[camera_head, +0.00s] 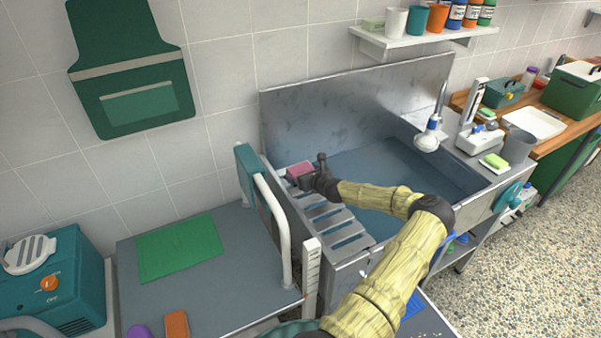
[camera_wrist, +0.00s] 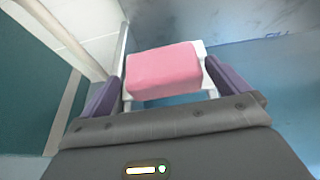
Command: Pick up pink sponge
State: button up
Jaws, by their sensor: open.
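The pink sponge (camera_head: 300,169) lies at the back end of the slatted rack on the left side of the sink. In the wrist view the pink sponge (camera_wrist: 164,70) is a block resting on the white slats, between and just beyond the two purple-grey fingers. My gripper (camera_head: 313,175) is at the sponge's near right side in the head view, and it partly covers it. In the wrist view my gripper (camera_wrist: 166,84) is open, with a finger on either side of the sponge's near end. I cannot tell whether a finger touches it.
The slatted rack (camera_head: 336,227) spans the left of the metal sink (camera_head: 400,160). A white rail with a teal panel (camera_head: 253,180) stands close on the left. A grey table (camera_head: 225,262) holds a green mat (camera_head: 178,247). A faucet sprayer (camera_head: 428,138) stands at the right.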

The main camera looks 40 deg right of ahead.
aim_at(300, 170)
jog(key=shift+p+x, duration=0.6)
jog(key=shift+x, duration=1.6)
jog(key=shift+s+d, duration=0.1)
jog(key=c, duration=0.8)
